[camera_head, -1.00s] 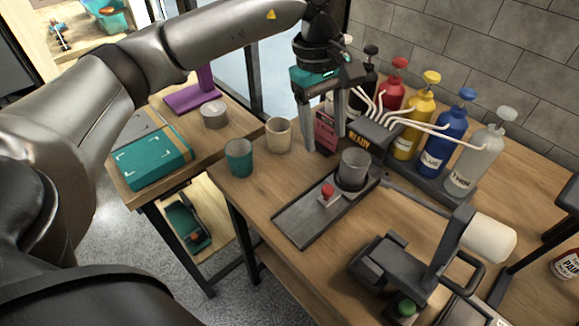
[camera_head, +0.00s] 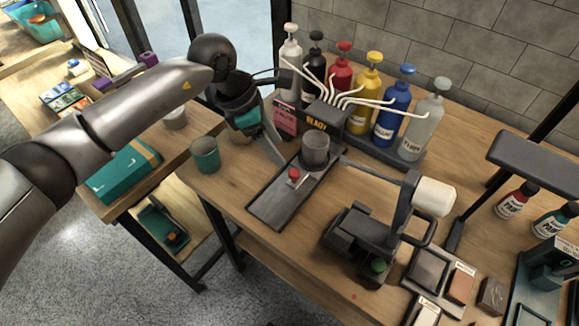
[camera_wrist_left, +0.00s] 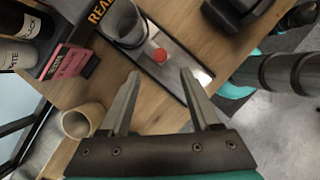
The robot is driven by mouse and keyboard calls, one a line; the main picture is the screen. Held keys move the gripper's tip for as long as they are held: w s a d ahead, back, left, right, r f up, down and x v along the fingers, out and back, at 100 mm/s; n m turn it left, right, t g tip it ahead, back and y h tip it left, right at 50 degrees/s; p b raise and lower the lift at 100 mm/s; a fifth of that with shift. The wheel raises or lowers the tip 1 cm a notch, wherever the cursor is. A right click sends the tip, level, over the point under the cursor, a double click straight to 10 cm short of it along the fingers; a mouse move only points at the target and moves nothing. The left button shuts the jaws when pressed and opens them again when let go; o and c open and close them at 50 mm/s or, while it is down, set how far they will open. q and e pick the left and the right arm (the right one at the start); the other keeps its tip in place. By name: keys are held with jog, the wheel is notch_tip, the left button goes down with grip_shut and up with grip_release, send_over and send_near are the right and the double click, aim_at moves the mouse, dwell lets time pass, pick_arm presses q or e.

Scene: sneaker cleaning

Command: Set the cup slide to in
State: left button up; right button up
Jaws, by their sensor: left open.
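The cup slide is a dark track (camera_head: 262,208) on the wooden table. A grey cup (camera_head: 315,149) stands upright at its far end, beside the box marked READY (camera_head: 325,117). A red knob (camera_head: 293,174) sits just in front of the cup. My left gripper (camera_head: 277,158) is left of the cup and knob, its fingers partly overlapping in the head view. In the left wrist view the gripper (camera_wrist_left: 164,88) is open and empty. The knob (camera_wrist_left: 159,55) and cup (camera_wrist_left: 124,24) appear beyond the fingertips, apart from them. My right gripper is not in view.
Several pump bottles (camera_head: 388,117) stand behind, with white tubes running to the box. A teal cup (camera_head: 205,154) stands at the table's left edge. A pale cup (camera_wrist_left: 82,121) is near the left finger in the wrist view. A dark machine (camera_head: 360,235) stands right of the track.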

aim_at(294, 172)
pick_arm(q)
jog(key=x, duration=0.9)
jog(key=shift+f+b, duration=0.15)
jog(key=shift+b, duration=0.2)
jog(key=shift+c, duration=0.4)
grip_shut()
dwell(0.5)
